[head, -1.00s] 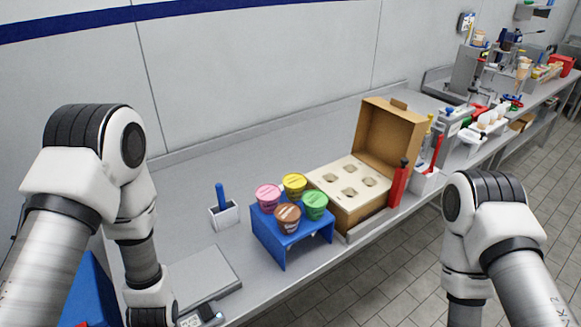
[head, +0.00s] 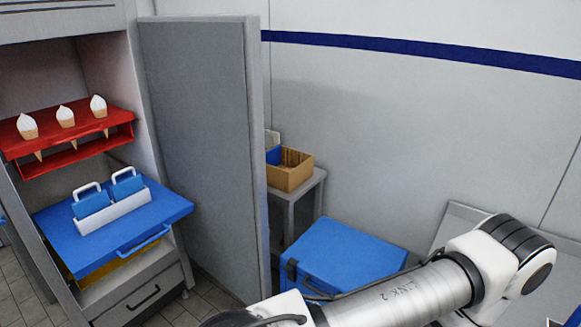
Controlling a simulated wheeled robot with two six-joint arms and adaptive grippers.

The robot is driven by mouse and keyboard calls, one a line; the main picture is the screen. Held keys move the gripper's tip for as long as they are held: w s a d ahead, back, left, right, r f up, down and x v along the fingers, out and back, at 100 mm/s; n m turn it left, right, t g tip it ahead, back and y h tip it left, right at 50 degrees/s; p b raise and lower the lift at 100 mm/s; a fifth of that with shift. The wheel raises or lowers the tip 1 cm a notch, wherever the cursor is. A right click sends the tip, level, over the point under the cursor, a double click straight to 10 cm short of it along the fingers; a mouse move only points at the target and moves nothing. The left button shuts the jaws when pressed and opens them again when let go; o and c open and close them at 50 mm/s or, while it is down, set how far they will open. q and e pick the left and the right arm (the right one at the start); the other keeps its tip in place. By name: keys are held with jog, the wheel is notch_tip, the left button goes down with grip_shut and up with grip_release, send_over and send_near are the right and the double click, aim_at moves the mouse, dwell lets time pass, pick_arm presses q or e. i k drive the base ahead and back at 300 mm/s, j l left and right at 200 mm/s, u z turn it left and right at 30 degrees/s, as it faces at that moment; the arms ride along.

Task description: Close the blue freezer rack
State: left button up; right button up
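The blue freezer rack (head: 65,235) is pulled out of the open freezer at the left of the head view. Its blue front handle (head: 145,242) faces the lower right. A white holder (head: 118,215) with two blue, white-handled items stands on the rack. One of my arms crosses the lower right, well apart from the rack, but its gripper is out of the picture. Neither of my grippers is visible.
A red rack (head: 75,129) with three cones sits above the blue one. The grey freezer door (head: 200,150) stands open. A blue cooler box (head: 340,262) and a small table with a cardboard box (head: 292,178) stand right of the door. A drawer (head: 140,297) lies below.

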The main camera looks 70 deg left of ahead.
aim_at(86, 245)
jog(key=u, duration=3.35)
